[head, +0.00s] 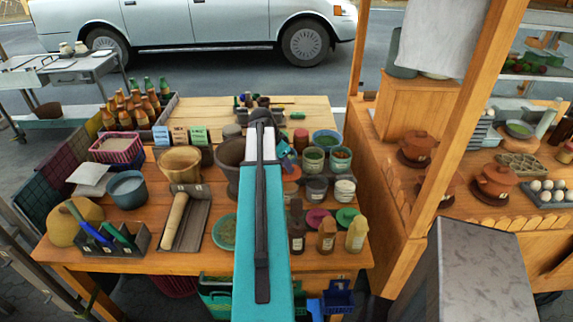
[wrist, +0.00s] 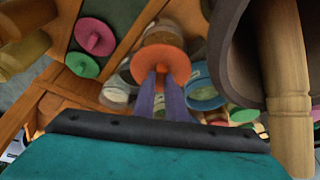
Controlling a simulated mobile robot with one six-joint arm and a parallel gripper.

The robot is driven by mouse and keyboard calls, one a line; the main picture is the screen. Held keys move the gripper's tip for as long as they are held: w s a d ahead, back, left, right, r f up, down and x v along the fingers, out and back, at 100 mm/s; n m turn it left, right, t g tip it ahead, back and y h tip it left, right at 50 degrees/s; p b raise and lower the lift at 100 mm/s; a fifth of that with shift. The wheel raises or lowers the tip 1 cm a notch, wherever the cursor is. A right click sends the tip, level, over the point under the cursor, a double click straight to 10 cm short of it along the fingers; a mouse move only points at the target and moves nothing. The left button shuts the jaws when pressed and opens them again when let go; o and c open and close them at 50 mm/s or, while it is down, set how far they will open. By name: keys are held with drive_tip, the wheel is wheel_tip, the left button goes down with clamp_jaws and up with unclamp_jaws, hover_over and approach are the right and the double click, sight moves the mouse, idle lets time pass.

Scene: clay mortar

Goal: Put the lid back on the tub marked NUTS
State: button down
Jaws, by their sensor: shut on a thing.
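My gripper (wrist: 165,75) shows in the wrist view with its two purple fingers shut on an orange lid (wrist: 160,62), near the middle of the lid. In the head view, part of the orange lid (head: 292,173) shows just right of my arm, which hides the gripper. Several open tubs stand close by, including one with green contents (head: 313,157), one with reddish contents (head: 340,157), a dark one (head: 317,187) and a pale one (head: 345,189). Their labels are too small to read, so I cannot tell which is marked NUTS.
A pink lid (head: 318,218) and a green lid (head: 347,216) lie in front of the tubs, near several bottles (head: 327,235). A large dark mortar (head: 229,153) and a wooden bowl (head: 180,163) stand left of my arm. A wooden post (head: 462,120) rises at the right.

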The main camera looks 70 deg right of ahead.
drive_tip(key=shift+f+b, duration=0.9)
drive_tip(key=shift+f, duration=0.85)
drive_tip(key=shift+f+b, duration=0.2)
drive_tip(key=shift+b, duration=0.25)
idle(1.6)
idle(0.4)
drive_tip(key=c, duration=1.2)
unclamp_jaws()
drive_tip(key=shift+w, duration=0.1)
drive_tip(key=shift+r, duration=0.1)
drive_tip(key=shift+r+p, duration=1.7)
drive_tip(key=shift+r, duration=1.7)
